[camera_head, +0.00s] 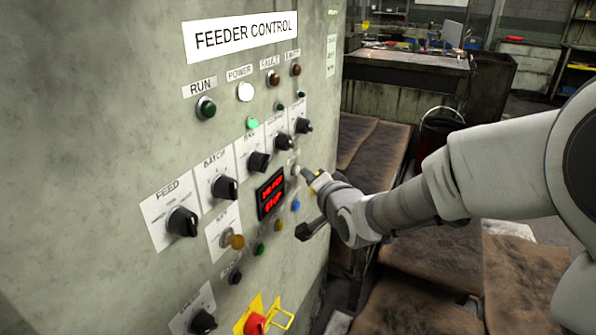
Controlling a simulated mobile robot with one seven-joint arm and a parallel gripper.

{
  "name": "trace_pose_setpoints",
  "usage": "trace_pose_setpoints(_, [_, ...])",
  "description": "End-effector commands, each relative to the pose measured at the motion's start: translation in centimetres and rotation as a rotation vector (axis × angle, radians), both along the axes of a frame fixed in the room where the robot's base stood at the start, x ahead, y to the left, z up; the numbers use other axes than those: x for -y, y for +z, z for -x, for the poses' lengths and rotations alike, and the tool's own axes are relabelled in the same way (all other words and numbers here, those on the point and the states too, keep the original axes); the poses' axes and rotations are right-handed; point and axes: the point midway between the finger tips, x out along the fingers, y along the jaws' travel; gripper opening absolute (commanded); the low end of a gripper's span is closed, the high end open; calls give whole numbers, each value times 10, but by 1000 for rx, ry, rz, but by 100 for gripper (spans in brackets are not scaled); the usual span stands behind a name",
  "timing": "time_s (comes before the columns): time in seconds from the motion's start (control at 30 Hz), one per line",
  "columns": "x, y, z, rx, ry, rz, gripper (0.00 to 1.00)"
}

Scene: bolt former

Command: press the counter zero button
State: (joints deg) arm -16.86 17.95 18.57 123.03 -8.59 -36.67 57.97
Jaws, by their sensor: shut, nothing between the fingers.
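The grey-green control panel (110,110) is headed "FEEDER CONTROL". It carries a dark counter display (270,195) with two rows of red characters. A small pale button (294,170) sits just right of the display. A blue button (296,205) is below it. The small labels here are too blurred to read, so I cannot tell which one is the counter zero button. My gripper (309,176) is shut and empty, its tips pointing at the panel close to the pale button. I cannot tell whether they touch it. My wrist is to the right.
An amber button (237,241), a green button (259,248) and a red emergency button (255,323) on yellow are lower. Brown-topped benches (415,305) stand right of the panel.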

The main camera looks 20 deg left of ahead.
Motion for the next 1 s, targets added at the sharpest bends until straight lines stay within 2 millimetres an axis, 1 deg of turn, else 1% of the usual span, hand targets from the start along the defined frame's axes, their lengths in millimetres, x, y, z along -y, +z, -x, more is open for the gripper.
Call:
trace_pose_setpoints(0.77, [-10,-1,0,0,2,1,0])
trace_pose_setpoints(1.0, [-10,0,0,0,2,0,0])
